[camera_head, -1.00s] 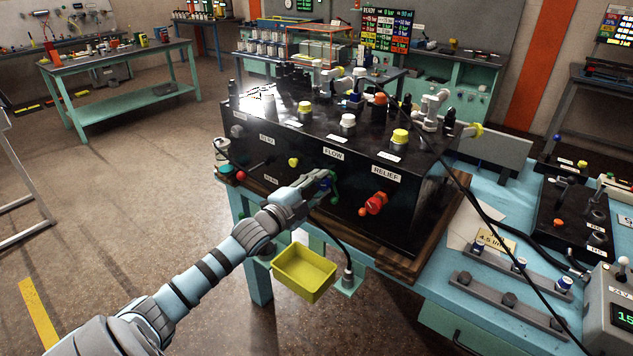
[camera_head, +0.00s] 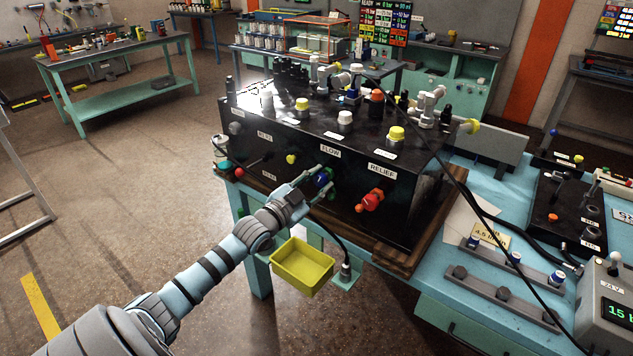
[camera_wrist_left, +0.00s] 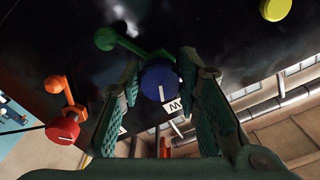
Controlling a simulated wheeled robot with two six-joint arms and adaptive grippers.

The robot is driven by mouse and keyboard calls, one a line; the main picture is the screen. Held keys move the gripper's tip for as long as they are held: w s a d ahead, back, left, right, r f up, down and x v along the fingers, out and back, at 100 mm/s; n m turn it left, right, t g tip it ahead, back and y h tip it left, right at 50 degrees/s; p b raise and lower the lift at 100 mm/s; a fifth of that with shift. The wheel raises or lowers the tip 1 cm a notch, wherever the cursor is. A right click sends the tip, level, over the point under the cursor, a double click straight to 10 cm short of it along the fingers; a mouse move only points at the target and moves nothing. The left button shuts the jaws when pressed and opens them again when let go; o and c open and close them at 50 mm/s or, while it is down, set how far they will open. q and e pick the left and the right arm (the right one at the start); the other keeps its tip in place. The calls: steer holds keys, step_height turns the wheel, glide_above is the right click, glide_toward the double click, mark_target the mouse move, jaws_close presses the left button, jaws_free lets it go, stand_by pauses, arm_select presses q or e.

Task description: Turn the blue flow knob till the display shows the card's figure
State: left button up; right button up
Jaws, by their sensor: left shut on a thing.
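The blue flow knob (camera_head: 322,179) is on the front of the black panel box, under the FLOW label (camera_head: 330,151). My left gripper (camera_head: 316,184) has a finger on either side of it and is shut on it. In the left wrist view the blue knob (camera_wrist_left: 160,82) sits between the green finger pads, its white mark pointing down the picture. The card (camera_head: 490,235) lies on the bench at right and reads about 4.5, the rest too small. A display (camera_head: 618,311) at the right edge shows a green 15, cut off. My right gripper is not seen.
A red RELIEF knob (camera_head: 370,200) is close right of the gripper, and a green lever (camera_wrist_left: 130,45) is beside the blue knob. A yellow tray (camera_head: 302,268) hangs below the panel. A black hose runs across the bench at right.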

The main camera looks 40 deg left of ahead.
mark_target(318, 175)
arm_select(q)
steer(key=shift+r, duration=0.15)
steer(key=shift+c, duration=0.2)
steer(key=o, duration=1.1)
steer(key=shift+o, duration=0.4)
steer(key=shift+w+a+f, duration=0.1)
steer(key=shift+f, duration=0.1)
step_height(318, 175, up, 10)
steer(key=shift+r, duration=0.1)
